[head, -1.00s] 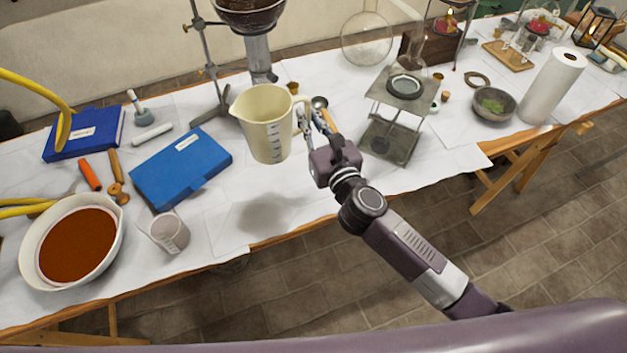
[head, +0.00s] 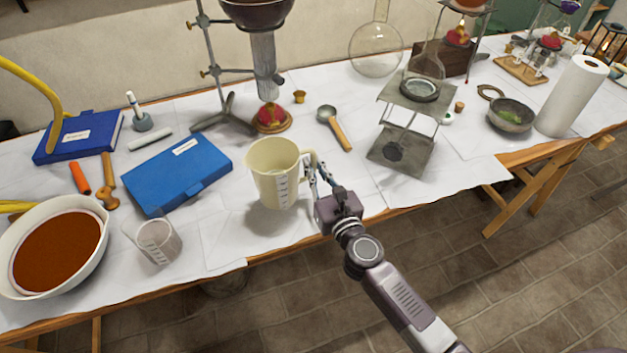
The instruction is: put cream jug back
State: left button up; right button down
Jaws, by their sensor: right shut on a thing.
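The cream jug (head: 274,178) is a cream measuring jug with graduation marks on its side. It is upright near the front edge of the white-covered table (head: 215,240), with a shadow on the cloth below and left of it. I cannot tell for certain whether its base touches the table. My right gripper (head: 314,176) is shut on the jug's handle, at the jug's right side. The jug looks empty inside. My left gripper is not in view.
A clear beaker (head: 158,242) and a bowl of brown-red stuff (head: 57,248) stand left. A blue case (head: 178,172) lies behind them. A wooden-handled scoop (head: 336,128) and a metal stand (head: 402,150) are at right. A burner (head: 271,118) stands behind the jug.

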jog(key=shift+f+b, duration=1.5)
jog(key=shift+f, duration=0.4)
jog(key=shift+f, duration=0.2)
jog(key=c, duration=2)
grip_release()
